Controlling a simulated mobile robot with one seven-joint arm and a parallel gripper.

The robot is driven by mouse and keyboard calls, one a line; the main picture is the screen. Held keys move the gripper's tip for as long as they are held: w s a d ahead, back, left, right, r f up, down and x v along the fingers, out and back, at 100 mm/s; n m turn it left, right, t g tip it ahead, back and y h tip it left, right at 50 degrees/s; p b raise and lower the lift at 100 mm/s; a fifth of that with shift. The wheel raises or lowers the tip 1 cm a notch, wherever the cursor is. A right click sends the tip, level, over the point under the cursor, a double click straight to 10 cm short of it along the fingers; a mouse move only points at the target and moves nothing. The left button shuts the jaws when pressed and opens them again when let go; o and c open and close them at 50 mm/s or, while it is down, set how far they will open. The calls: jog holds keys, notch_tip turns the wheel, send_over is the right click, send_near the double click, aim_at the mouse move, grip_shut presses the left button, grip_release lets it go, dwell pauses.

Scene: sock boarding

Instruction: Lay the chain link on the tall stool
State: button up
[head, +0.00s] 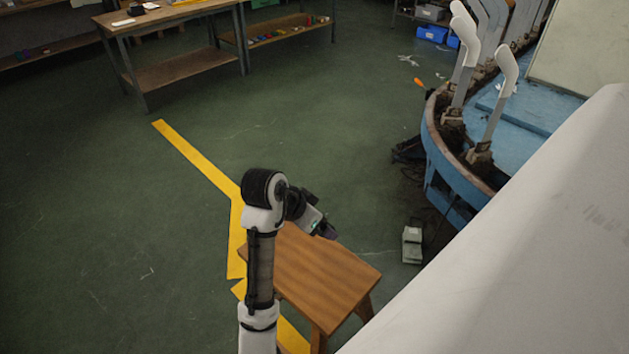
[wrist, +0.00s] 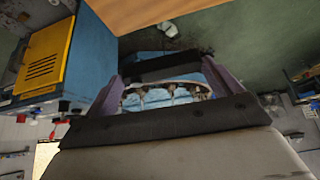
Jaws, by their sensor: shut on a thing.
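The wooden stool (head: 325,280) stands below and to the right of my arm in the head view, its brown top bare where it shows. Part of its wood (wrist: 150,12) crosses the top of the wrist view. My gripper (head: 325,230) is at the far edge of the stool top in the head view; its height above the wood is hard to tell. In the wrist view its two purplish fingers (wrist: 165,75) are shut on a dark bar, which appears to be the chain link (wrist: 160,66). In the head view I cannot make out the link.
A round blue machine (head: 447,172) with upright white sock forms (head: 507,75) stands at the right. A small grey-green pedal box (head: 412,245) lies on the floor beyond the stool. A workbench (head: 165,68) is at the back left. The green floor at left is free.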

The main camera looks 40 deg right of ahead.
jog(key=b, duration=0.7)
send_over(319, 269)
jog(key=a, duration=0.2)
notch_tip(319, 269, down, 15)
jog(key=shift+r, duration=0.1)
jog(key=shift+f, duration=2.55)
jog(key=o, duration=0.8)
jog(key=shift+f, duration=0.1)
jog(key=shift+o, duration=0.2)
jog(key=p+v, duration=0.3)
jog(key=v, duration=0.9)
